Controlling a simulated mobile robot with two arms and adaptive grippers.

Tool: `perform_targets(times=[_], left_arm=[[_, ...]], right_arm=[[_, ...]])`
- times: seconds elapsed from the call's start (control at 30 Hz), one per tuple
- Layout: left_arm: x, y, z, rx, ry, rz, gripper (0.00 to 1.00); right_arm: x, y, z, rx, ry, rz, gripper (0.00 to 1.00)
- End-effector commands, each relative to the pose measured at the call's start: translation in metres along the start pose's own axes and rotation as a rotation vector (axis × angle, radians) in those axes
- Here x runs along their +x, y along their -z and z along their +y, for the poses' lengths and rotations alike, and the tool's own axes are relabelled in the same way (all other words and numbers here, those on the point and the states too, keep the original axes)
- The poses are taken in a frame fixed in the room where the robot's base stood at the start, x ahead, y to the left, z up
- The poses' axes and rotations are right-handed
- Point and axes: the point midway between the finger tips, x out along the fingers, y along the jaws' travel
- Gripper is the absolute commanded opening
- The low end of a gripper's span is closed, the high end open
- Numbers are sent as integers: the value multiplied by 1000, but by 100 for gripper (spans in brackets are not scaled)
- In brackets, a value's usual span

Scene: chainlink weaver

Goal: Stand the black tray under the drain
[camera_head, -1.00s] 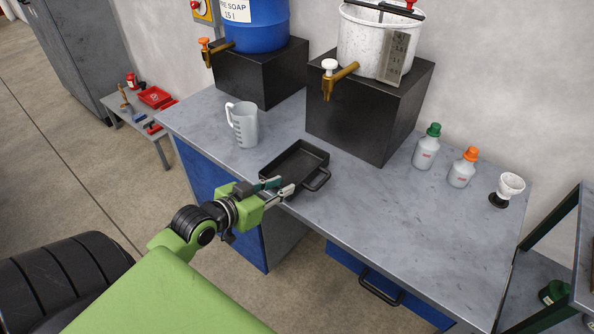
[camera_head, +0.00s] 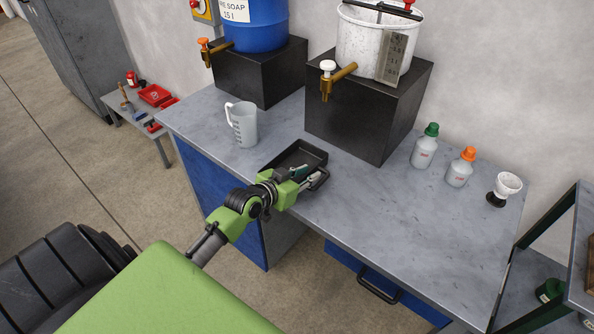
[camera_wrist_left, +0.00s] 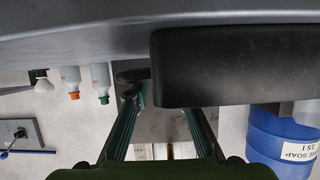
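The black tray (camera_head: 297,155) lies flat on the grey bench, near its front edge, with a handle at its right end. It shows large and dark in the upside-down left wrist view (camera_wrist_left: 235,65). My left gripper (camera_head: 306,174) is at the tray's front right, by the handle. In the left wrist view its fingers (camera_wrist_left: 160,118) are apart, with the handle (camera_wrist_left: 130,75) near one fingertip. I cannot tell if they touch. The white bucket (camera_head: 365,45) has a brass tap (camera_head: 339,79), and the blue drum (camera_head: 257,22) has another. Both overhang the bench.
A white jug (camera_head: 243,124) stands left of the tray. Black blocks (camera_head: 360,115) carry the bucket and drum behind. Two bottles (camera_head: 424,150) (camera_head: 460,168) and a small white cup-like item (camera_head: 507,186) stand at the right. The bench between tray and bottles is clear.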

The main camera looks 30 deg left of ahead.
Motion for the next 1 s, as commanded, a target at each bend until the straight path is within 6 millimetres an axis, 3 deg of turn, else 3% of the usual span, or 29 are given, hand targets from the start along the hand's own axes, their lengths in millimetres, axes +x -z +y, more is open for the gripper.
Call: perform_targets(times=[0.17,0.2,0.3,0.77,1.0], left_arm=[[1,0,0,0,0,0,22],[0,0,0,0,0,0,20],[0,0,0,0,0,0,0],[-1,4,0,1,1,4,0],[-12,33,0,4,0,11,0]], right_arm=[[0,1,-1,-2,1,1,38],[0,1,-1,-2,2,1,38],[0,1,-2,-2,3,1,38],[1,2,-6,-1,6,2,38],[11,1,-5,0,6,2,38]])
